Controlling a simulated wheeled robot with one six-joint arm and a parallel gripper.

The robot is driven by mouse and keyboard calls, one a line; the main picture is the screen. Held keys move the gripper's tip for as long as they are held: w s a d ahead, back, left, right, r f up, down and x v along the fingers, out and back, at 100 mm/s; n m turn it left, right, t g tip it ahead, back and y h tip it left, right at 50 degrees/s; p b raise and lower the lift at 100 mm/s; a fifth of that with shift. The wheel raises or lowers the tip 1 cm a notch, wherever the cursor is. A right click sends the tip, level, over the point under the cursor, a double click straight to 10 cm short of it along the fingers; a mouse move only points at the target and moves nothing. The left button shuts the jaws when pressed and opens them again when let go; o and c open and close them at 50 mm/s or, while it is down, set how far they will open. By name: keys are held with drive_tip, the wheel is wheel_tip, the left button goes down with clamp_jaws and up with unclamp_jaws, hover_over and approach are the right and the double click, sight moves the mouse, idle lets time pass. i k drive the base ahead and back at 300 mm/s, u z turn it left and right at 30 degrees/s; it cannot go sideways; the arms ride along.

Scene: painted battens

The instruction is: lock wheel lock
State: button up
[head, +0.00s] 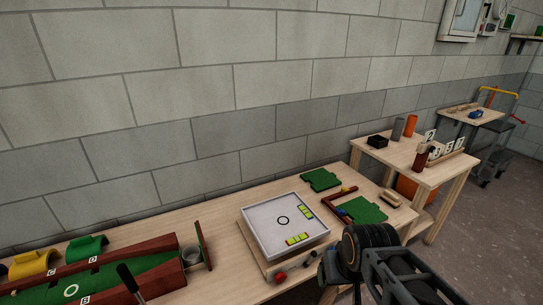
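A trolley (470,115) with a wooden top and a yellow handle (498,91) stands at the far right against the wall. Dark wheels (485,182) show low on it, small and dim. I cannot make out a wheel lock or its state. My dark arm reaches in from the bottom right, far from the trolley in the picture. My gripper (326,268) seems to be the small dark end at the table's front edge; its fingers are not clear.
A long wooden table (220,215) along the wall holds a white tilting tray (285,250), green boards (320,180) and a green-floored ramp (130,272). A smaller table (405,150) with cans and number cards stands before the trolley. Grey floor (490,235) is clear at right.

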sight(313, 253)
drive_tip(key=k, duration=0.5)
drive_tip(key=z, duration=1.1)
drive_tip(key=i, duration=0.7)
drive_tip(key=u, duration=1.7)
